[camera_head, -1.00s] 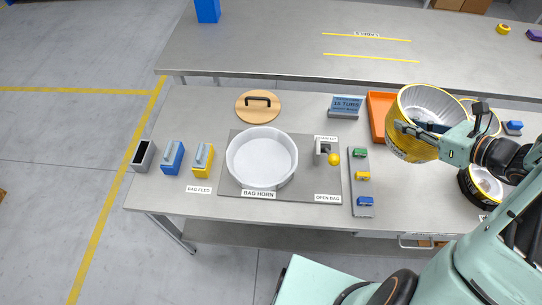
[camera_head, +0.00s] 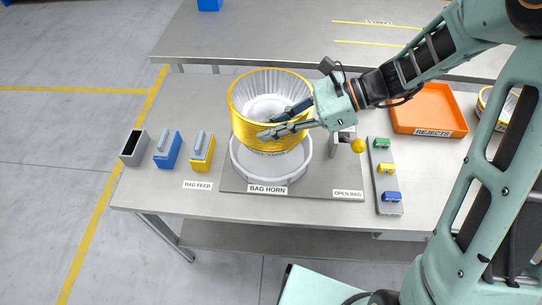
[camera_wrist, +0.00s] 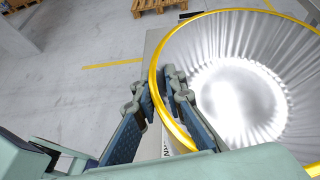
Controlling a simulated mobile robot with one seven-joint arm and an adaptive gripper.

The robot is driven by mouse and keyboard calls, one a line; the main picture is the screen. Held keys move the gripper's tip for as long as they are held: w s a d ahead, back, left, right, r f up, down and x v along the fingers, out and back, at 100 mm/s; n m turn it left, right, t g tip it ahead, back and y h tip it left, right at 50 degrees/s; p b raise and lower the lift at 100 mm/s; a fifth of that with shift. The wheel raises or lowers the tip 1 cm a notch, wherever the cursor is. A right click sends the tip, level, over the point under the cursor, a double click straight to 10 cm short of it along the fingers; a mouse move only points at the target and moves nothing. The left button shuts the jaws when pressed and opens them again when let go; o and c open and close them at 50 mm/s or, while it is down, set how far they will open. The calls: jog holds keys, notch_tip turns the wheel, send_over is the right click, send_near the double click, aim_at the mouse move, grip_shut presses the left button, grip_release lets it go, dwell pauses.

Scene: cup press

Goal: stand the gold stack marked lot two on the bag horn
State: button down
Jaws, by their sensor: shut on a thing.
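The gold stack (camera_head: 250,128), a round tub shape with a gold outside and pale fluted inside, is held over the bag horn (camera_head: 250,178), a white round ring with a raised wall. My gripper (camera_head: 283,120) is shut on the stack's right wall. In the wrist view the stack's rim (camera_wrist: 155,75) passes between the fingers (camera_wrist: 158,105), one inside and one outside. The stack looks roughly upright. It hides the back of the horn, and I cannot tell whether the two touch. Lettering low on the stack's front is too small to read.
Blue (camera_head: 167,150) and yellow (camera_head: 202,152) blocks with handles and a dark-topped grey box (camera_head: 133,147) stand left. A yellow-knobbed device (camera_head: 358,146) and a rack of small coloured pieces (camera_head: 385,175) are right. The orange rejects tray (camera_head: 430,108) lies further right.

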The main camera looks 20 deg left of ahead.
aim_at(266, 153)
notch_tip(266, 153, down, 9)
jog(key=shift+w+r+b, duration=0.1)
jog(key=shift+b, duration=0.25)
jog(key=c, duration=2)
grip_release()
jog(key=shift+d+r, duration=0.1)
jog(key=shift+d, duration=0.05)
jog(key=v, duration=1.2)
